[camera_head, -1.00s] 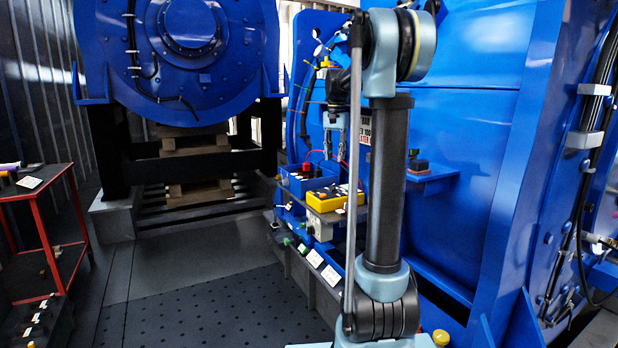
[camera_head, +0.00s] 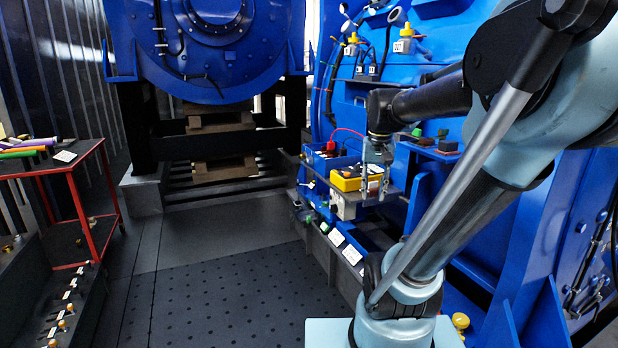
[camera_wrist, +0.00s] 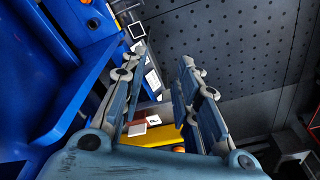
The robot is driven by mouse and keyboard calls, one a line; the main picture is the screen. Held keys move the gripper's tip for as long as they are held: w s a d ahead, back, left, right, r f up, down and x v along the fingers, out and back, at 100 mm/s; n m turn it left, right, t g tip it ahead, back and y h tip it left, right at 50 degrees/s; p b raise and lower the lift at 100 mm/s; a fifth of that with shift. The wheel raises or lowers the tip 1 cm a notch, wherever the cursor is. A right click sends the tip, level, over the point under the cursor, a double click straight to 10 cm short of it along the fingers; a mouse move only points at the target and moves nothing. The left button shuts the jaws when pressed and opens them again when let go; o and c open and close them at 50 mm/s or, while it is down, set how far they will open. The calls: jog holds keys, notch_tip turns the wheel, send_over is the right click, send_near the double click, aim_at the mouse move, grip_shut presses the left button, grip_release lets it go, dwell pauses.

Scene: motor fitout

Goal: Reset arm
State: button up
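My gripper (camera_head: 374,187) hangs pointing down in the head view, in front of the small ledge on the blue machine. It looks to be close by the yellow box (camera_head: 352,179), but the distance between them cannot be judged. In the wrist view my gripper (camera_wrist: 164,58) has its two fingers spread apart with nothing between the tips. Part of the yellow box (camera_wrist: 165,160) shows behind and between the fingers. My arm leans to the right and is bent, with its forearm reaching back to the left.
The large blue machine (camera_head: 430,30) stands close behind my arm. A blue bin (camera_head: 330,158) sits beside the yellow box. Small blocks (camera_head: 432,143) lie on a blue shelf. A red trolley (camera_head: 72,168) with coloured tubes stands at left. The dark floor (camera_head: 220,290) in the middle is clear.

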jog(key=s+f+n, duration=0.2)
jog(key=s+f, duration=1)
jog(key=f, duration=0.2)
jog(key=shift+s+t, duration=0.3)
jog(key=shift+t, duration=0.1)
